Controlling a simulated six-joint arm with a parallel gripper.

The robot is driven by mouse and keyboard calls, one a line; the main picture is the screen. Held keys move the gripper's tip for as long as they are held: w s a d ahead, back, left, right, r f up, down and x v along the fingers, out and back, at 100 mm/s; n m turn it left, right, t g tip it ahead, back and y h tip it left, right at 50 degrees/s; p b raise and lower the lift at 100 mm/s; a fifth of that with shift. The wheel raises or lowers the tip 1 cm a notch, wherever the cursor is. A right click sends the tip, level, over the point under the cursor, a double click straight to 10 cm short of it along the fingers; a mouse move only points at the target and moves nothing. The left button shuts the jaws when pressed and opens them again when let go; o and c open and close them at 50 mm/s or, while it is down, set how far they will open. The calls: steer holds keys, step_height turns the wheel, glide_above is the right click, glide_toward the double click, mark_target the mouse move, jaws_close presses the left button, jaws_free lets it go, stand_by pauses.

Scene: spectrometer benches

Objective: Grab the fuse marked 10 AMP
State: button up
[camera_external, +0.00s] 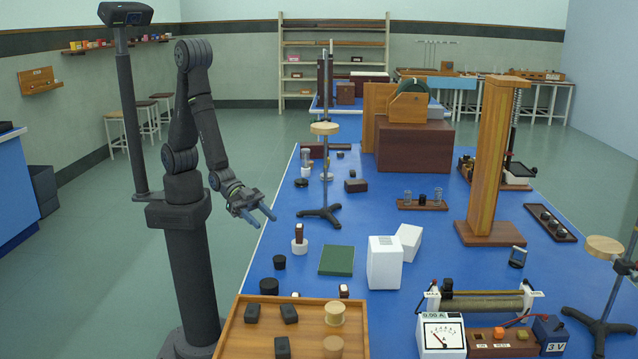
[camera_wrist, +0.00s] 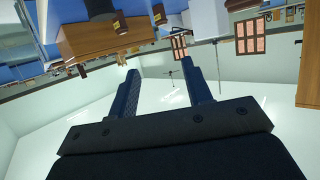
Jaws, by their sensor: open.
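No marking reading 10 AMP is legible in either view, so I cannot tell which thing is that fuse. A small brown piece with a pale base (camera_external: 299,238) stands on the blue bench, and a similar small one (camera_external: 343,291) is beside the wooden tray. My gripper (camera_external: 264,216) is open and empty, held out at the bench's left edge, behind and left of the brown piece and apart from it. In the wrist view its two fingers (camera_wrist: 163,66) are spread with nothing between them; the bench things appear at the top of that view.
The wooden tray (camera_external: 240,330) in front holds black blocks and spools. A green pad (camera_external: 336,260), white boxes (camera_external: 384,264) and a ring stand (camera_external: 320,212) are on the bench. A tall wooden post (camera_external: 487,150) and a meter (camera_external: 441,335) are farther right.

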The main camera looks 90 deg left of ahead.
steer(key=m+g+y, duration=0.4)
steer(key=m+g, duration=0.5)
steer(key=g, duration=0.1)
glide_toward(344, 288)
steer(key=x, duration=0.6)
steer(key=shift+f, duration=0.35)
steer(key=shift+x, duration=2.65)
jaws_close()
